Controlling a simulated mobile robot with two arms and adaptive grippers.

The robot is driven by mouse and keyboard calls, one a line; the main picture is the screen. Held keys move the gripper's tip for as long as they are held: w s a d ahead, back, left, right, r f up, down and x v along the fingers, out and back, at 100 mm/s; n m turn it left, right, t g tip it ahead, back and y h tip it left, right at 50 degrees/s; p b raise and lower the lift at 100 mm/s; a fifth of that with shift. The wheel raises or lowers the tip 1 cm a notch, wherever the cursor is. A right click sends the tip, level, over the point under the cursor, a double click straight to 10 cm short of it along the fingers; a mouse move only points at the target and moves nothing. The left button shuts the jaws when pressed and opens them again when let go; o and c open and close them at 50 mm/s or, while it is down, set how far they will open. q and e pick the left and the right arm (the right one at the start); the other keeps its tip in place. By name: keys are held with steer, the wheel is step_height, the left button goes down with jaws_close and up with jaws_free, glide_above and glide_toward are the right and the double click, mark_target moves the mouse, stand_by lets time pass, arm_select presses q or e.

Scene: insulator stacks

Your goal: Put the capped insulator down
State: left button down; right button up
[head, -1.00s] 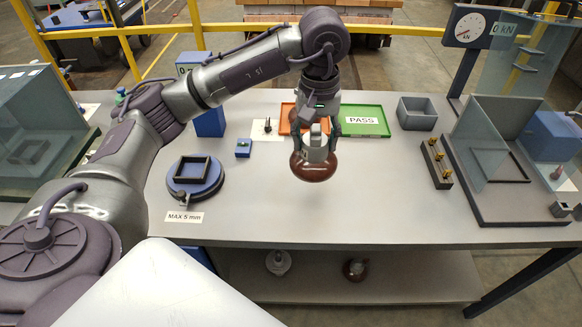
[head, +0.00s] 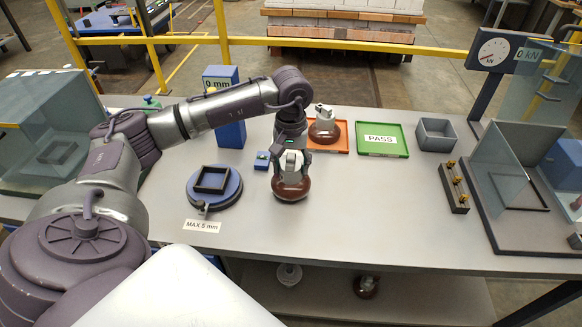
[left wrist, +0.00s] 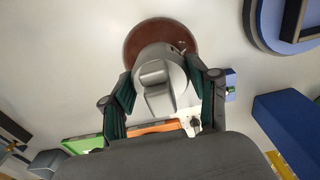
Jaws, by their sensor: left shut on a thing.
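My left gripper (head: 291,163) is shut on the grey metal cap of the capped insulator (head: 291,188), whose brown disc hangs upright below the fingers. In the left wrist view the fingers (left wrist: 164,98) flank the cap, and the brown disc (left wrist: 150,33) shows beyond it. The insulator is over the table in front of a small blue block, right of the round blue stand (head: 228,192). I cannot tell whether its underside touches the table. My right gripper is not in view.
A second brown insulator (head: 324,130) stands on the orange tray (head: 342,142). The green PASS tray (head: 400,148) is empty, beside a grey bin (head: 435,134). A tall blue "0 mm" block (head: 230,132) stands behind. The table's middle and front right are clear.

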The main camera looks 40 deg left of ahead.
arm_select(q)
steer(key=shift+f, duration=0.7)
steer(key=shift+f, duration=0.2)
steer(key=shift+c, duration=1.4)
jaws_free()
steer(key=shift+r, duration=0.15)
